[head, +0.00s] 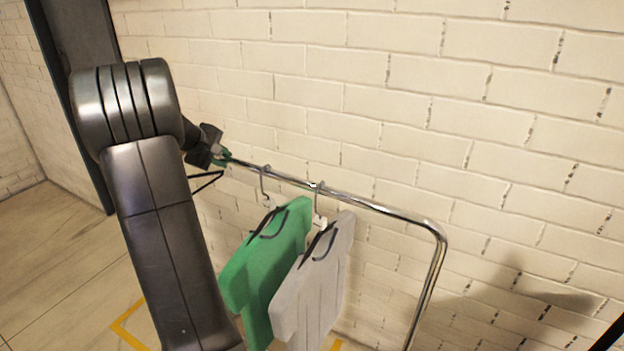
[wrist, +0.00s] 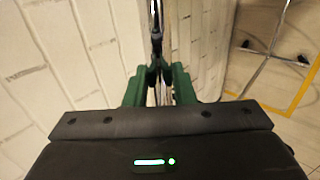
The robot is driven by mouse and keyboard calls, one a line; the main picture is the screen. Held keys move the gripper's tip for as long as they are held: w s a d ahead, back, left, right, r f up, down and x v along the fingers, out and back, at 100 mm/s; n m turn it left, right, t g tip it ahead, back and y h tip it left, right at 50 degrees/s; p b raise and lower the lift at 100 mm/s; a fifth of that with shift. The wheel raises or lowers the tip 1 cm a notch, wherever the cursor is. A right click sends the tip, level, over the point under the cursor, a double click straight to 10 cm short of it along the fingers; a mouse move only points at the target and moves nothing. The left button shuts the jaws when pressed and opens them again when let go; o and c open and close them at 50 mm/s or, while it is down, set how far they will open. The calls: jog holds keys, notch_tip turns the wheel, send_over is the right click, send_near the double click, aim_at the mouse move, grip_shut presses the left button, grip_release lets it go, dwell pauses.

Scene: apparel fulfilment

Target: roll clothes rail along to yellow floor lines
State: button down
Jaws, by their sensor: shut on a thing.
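The clothes rail (head: 380,207) is a chrome tube frame close to the brick wall. A green shirt (head: 265,260) and a pale grey shirt (head: 312,285) hang on it. My gripper (head: 220,158) is shut on the top bar, left of both shirts. In the wrist view the bar (wrist: 155,20) runs between the green fingers of my gripper (wrist: 159,72). Yellow floor lines (head: 126,327) show at the lower left in the head view, partly behind my arm. A yellow line (wrist: 302,90) also shows at the right in the wrist view, near the rail's wheeled foot (wrist: 266,58).
The white brick wall (head: 330,100) runs close behind the rail. A dark upright post (head: 75,30) stands at the left. Bare wooden floor (head: 50,250) lies open at the left. My arm hides part of the floor.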

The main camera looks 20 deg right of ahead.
jog(key=shift+w+a+r+p, duration=0.15)
jog(key=shift+w+a+p, duration=0.75)
jog(key=shift+w+a, duration=0.6)
jog(key=shift+w+a+r+p, duration=0.1)
jog(key=shift+w+a+p, duration=0.9)
jog(key=shift+w, duration=0.85)
jog(key=shift+w+a+r+p, duration=0.15)
jog(key=shift+w+a+p, duration=0.7)
jog(key=shift+w+a, duration=0.7)
jog(key=shift+w+a+f+p, duration=0.1)
jog(key=shift+w+a+p, duration=0.15)
jog(key=shift+w, duration=0.2)
jog(key=shift+w+a+f+p, duration=0.1)
jog(key=shift+w+p, duration=0.1)
jog(key=shift+w, duration=0.25)
jog(key=shift+d, duration=0.1)
